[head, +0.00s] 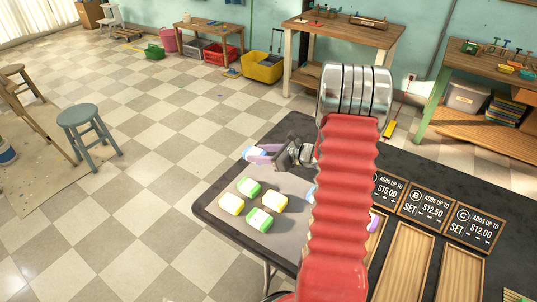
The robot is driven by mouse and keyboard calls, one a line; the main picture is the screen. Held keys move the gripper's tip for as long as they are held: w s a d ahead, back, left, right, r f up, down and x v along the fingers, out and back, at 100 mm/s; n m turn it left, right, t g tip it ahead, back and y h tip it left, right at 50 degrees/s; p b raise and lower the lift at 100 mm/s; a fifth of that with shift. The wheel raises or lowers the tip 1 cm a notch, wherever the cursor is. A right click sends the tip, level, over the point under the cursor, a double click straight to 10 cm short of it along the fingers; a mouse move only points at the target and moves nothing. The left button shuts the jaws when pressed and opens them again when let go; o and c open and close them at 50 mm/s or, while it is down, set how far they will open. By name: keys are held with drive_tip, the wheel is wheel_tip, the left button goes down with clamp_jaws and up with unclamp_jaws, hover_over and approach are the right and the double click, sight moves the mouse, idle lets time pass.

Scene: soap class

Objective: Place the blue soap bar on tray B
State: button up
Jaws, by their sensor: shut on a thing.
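My gripper (257,154) is at the far left edge of the dark table, above the grey mat, with its lilac fingers shut on a light blue and white soap bar (248,153). Another light blue piece (311,194) shows beside my red arm, mostly hidden by it. Tray B (404,262) is a wooden tray below the sign B (425,205), right of my arm; its visible part is bare. The gripper is well to the left of it.
Yellow and green soap bars (249,187) lie on the grey mat (228,222). A purple piece (373,222) shows at my arm's right edge. Tray C (459,276) is right of tray B, its visible part bare. My arm hides the table's middle.

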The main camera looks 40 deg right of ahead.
drive_tip(key=s+a+f+n+g+y, duration=0.1)
drive_tip(key=a+n+g+y, duration=0.1)
drive_tip(key=a, duration=1.2)
drive_tip(key=s+a+f+n+g+y, duration=0.2)
drive_tip(key=a+n+y, duration=0.2)
drive_tip(key=a, duration=1.1)
